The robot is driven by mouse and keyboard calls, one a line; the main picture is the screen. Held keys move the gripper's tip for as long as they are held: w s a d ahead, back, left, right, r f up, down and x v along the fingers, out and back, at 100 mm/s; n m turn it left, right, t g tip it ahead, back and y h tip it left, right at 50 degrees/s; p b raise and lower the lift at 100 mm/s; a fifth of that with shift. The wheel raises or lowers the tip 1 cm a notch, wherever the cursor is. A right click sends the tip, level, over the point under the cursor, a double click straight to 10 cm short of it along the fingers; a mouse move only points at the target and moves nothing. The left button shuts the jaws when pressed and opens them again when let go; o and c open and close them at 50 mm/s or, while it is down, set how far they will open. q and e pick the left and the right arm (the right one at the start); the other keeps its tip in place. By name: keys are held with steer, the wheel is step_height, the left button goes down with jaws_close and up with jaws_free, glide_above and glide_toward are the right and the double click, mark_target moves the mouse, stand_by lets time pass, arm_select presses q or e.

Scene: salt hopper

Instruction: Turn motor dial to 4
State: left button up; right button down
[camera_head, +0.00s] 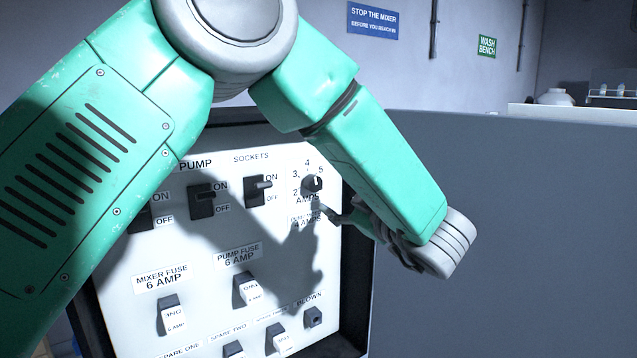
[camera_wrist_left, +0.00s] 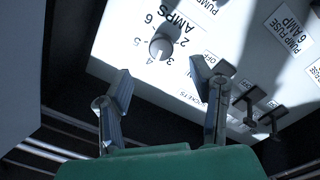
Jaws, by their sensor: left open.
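The motor dial (camera_head: 312,184) is a small round dark knob at the upper right of the white panel, with numbers around it and "AMPS" below. It also shows in the left wrist view (camera_wrist_left: 161,47), with a pale mark on its face; I cannot tell exactly which number the mark points to. My left gripper (camera_head: 350,226) is just right of and below the dial in the head view. In the left wrist view the gripper (camera_wrist_left: 160,80) has its two fingers spread, with the dial ahead of the gap, apparently apart from both. My right gripper is not in view.
The panel (camera_head: 210,275) carries toggle switches (camera_head: 203,200) left of the dial and several fuses (camera_head: 247,288) below. A dark raised frame (camera_head: 356,290) edges the panel. A large grey surface (camera_head: 500,230) stands to the right. My left arm hides the panel's upper left.

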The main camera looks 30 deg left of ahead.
mark_target(317, 186)
arm_select(q)
steer(key=p+x, duration=0.1)
steer(key=x, duration=0.7)
steer(key=shift+a+f+p, duration=0.15)
steer(key=shift+a+p, duration=0.15)
steer(key=shift+p, duration=0.1)
steer(key=shift+d, duration=0.1)
steer(key=shift+c, duration=0.3)
